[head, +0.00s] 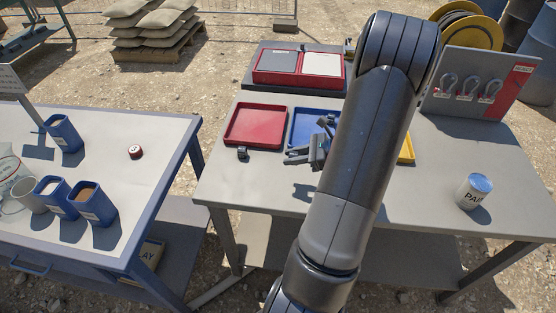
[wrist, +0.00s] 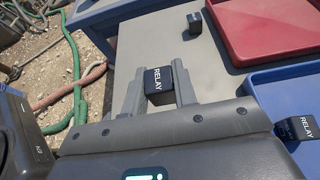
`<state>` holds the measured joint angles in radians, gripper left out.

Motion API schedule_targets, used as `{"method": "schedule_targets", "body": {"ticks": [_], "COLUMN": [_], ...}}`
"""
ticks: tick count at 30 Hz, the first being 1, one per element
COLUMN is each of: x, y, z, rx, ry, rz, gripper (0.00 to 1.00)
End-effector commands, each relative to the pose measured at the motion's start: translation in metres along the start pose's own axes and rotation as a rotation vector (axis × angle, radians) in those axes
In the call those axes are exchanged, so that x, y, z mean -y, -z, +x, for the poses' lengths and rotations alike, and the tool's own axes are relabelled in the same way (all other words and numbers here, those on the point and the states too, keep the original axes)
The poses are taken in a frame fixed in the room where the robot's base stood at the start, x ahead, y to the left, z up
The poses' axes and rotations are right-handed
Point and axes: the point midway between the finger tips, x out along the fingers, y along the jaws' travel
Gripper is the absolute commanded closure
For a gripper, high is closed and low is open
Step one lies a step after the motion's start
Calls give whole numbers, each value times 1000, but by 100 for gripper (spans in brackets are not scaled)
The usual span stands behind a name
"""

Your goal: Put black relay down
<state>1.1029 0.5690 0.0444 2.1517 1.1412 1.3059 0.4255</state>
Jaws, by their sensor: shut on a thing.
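My gripper (head: 303,155) is low over the table in front of the blue tray (head: 299,137), its fingers pointing left. In the wrist view my gripper (wrist: 159,92) is shut on a black relay (wrist: 159,80) marked RELAY, held between the two fingers. Whether the relay touches the table cannot be told. A second dark relay (head: 241,152) stands on the table by the front of the red tray (head: 257,125); it also shows in the wrist view (wrist: 194,22). Another marked relay (wrist: 297,127) lies in the blue tray.
A yellow tray (head: 407,149) is mostly hidden behind my arm. A paint can (head: 474,190) stands at the right of the grey table (head: 440,220). A case with red and white parts (head: 298,67) is behind the trays. The table's front left is bare.

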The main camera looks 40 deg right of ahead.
Motion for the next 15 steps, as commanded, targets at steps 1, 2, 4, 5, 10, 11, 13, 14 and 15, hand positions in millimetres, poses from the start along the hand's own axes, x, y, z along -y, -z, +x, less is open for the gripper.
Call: {"method": "schedule_targets", "body": {"ticks": [1,2,4,5,10,11,13,14,15], "x": [-2,-3,-6,-7,-11,-11,-12,-12,-12], "y": [-2,-3,-5,-6,-9,-9,-9,-9,-10], "z": [-13,-20,-33,-38,-55,-57,-59,-60,-60], "rx": [-3,-1,-2,-1,-1,-1,-1,0,0], "ry": [4,4,3,3,1,1,0,0,-1], "rz": [-1,-2,-1,0,-1,-1,0,0,0], "gripper": [96,96,96,96,96,96,96,96,96]}}
